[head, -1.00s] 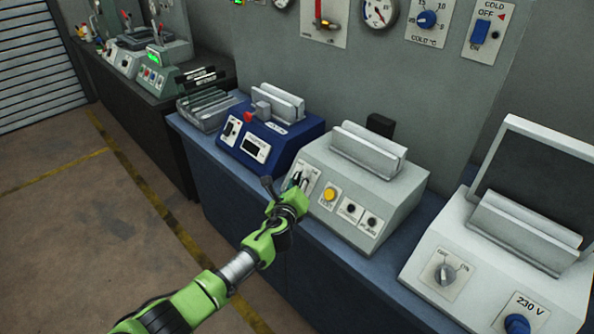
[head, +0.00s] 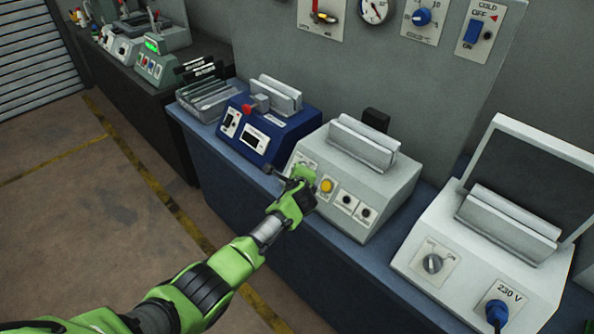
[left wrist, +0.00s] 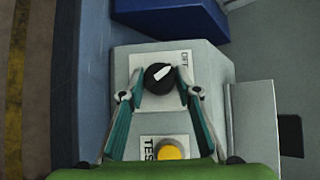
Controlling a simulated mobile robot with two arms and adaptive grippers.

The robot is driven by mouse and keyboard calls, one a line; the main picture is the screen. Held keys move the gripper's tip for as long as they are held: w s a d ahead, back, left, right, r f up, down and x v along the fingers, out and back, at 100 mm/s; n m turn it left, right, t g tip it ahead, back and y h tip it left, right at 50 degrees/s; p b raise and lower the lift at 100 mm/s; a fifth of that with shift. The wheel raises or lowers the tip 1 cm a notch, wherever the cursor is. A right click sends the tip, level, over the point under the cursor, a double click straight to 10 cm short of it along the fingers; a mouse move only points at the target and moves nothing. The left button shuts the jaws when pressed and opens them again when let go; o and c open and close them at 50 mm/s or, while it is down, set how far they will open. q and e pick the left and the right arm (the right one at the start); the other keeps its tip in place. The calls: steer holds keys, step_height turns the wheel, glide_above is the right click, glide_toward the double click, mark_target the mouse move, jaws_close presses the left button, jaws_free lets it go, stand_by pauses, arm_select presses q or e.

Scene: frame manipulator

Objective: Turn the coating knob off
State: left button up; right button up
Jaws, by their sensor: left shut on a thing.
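The knob (left wrist: 160,77) is black with a white pointer and sits on a pale label plate (left wrist: 178,62) of the grey machine (head: 385,190). In the left wrist view its pointer aims up and to the right, towards small lettering that is hard to read. My left gripper (left wrist: 160,84) has its two fingers on either side of the knob, shut on it. In the head view my left gripper (head: 303,176) is at the left end of this machine's sloped front, and it hides the knob there. My right gripper is not in view.
A yellow button (head: 327,186) and two dark round controls lie right of my gripper. A blue machine (head: 272,130) stands to the left, and a white machine (head: 470,275) with another knob (head: 432,264) to the right. The floor in front is clear.

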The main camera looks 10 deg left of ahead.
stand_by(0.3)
arm_select(q)
steer(key=o, duration=1.1)
steer(key=shift+s, duration=0.1)
steer(key=v, duration=1.1)
steer(key=shift+s+r, duration=0.15)
steer(key=shift+s, duration=0.2)
steer(key=shift+d, duration=0.1)
